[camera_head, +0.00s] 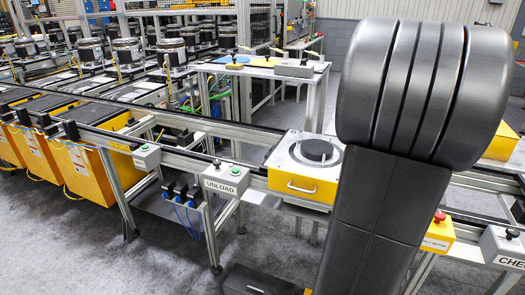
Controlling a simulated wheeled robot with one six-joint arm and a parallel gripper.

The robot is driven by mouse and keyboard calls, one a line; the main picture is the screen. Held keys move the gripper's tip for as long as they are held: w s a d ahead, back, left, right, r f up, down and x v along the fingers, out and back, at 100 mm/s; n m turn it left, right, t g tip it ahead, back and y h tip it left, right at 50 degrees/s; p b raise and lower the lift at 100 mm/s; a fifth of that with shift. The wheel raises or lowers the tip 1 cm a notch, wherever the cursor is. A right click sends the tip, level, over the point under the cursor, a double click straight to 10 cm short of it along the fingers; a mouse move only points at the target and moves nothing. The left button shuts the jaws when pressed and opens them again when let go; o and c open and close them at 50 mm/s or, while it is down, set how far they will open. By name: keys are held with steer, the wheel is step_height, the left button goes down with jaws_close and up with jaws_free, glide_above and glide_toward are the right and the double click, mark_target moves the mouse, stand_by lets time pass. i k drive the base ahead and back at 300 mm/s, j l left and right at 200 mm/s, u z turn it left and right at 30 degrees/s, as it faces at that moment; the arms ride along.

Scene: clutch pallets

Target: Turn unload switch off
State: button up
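The unload switch box (227,179) is a small light-grey box on the front rail of the conveyor line, left of the picture's middle. My gripper is not in view.
A yellow-and-white station (305,170) with a round grey disc is right of the switch box. Another grey box (145,156) is to its left. A CHECK box (503,246) and a yellow box with a red button (438,232) stand at the right. Grey floor is open in front.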

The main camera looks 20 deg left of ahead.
mark_target(217, 163)
steer(key=i+j+u, duration=0.15)
steer(key=u, duration=1.35)
steer(key=i+l+u, duration=0.1)
steer(key=i, duration=0.5)
steer(key=i+l, duration=0.1)
steer(key=i, duration=0.5)
steer(key=j+u, duration=0.05)
